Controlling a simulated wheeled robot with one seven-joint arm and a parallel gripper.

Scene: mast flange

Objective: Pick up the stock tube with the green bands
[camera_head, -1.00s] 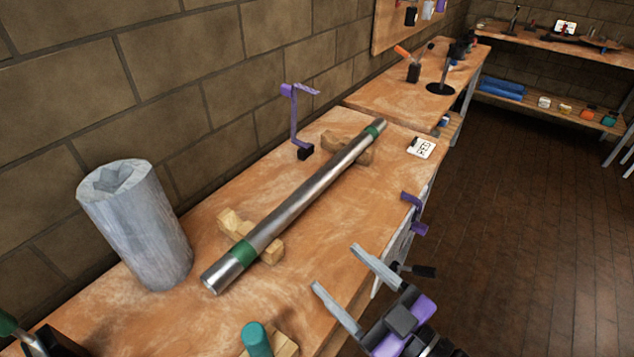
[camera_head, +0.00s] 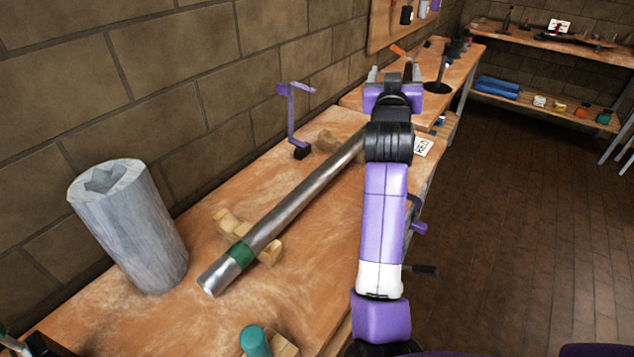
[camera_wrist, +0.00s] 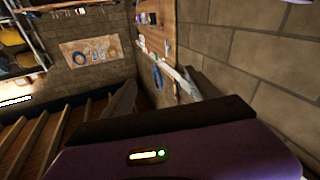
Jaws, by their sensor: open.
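The stock tube (camera_head: 295,200) is a long metallic tube. It lies across two wooden cradle blocks on the workbench, the near one (camera_head: 228,224) and the far one (camera_head: 327,141). Its near green band (camera_head: 242,253) shows; its far end is hidden behind my arm. My gripper (camera_head: 394,76) is raised over the far part of the bench, beyond the tube's far end in the picture, open and empty. In the wrist view the fingers (camera_wrist: 152,92) are apart and point at the wall and shelves; the tube is not seen there.
A grey hollow cylinder (camera_head: 130,228) stands left of the tube by the wall. A purple crank-like clamp (camera_head: 294,120) stands behind the tube. A teal cylinder (camera_head: 255,341) is at the near edge. Floor is clear at right.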

